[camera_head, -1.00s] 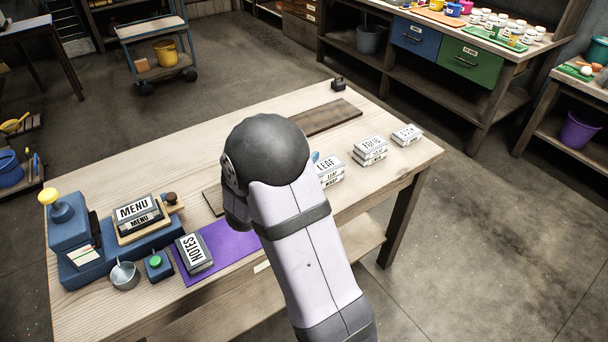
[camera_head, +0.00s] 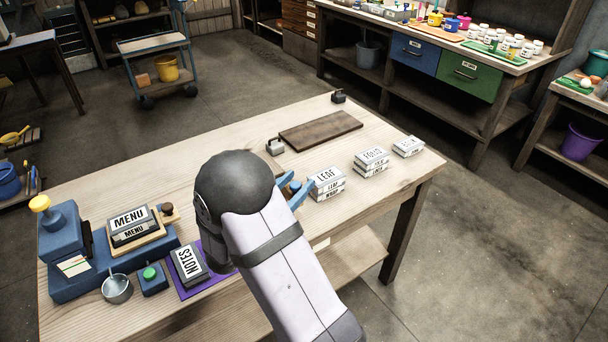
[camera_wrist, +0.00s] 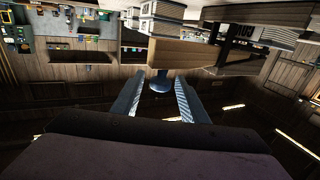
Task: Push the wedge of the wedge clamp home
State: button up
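I cannot identify the wedge clamp or its wedge for certain. A dark blue rounded piece (camera_wrist: 160,84) shows below a wooden edge in the wrist view, in line with the space between my fingers; whether they touch it I cannot tell. My gripper (camera_head: 297,183) has its blue fingers spread beside the LEAF stack (camera_head: 327,180), partly hidden by my wrist in the head view. The spread fingers also show in the wrist view. A blue press-like stand (camera_head: 68,240) with a yellow knob is at the table's left, beside a wooden tray (camera_head: 152,238) under the MENU blocks.
The left-rear tabletop is clear.

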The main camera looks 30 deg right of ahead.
jog(key=shift+x, duration=1.95)
grip_shut()
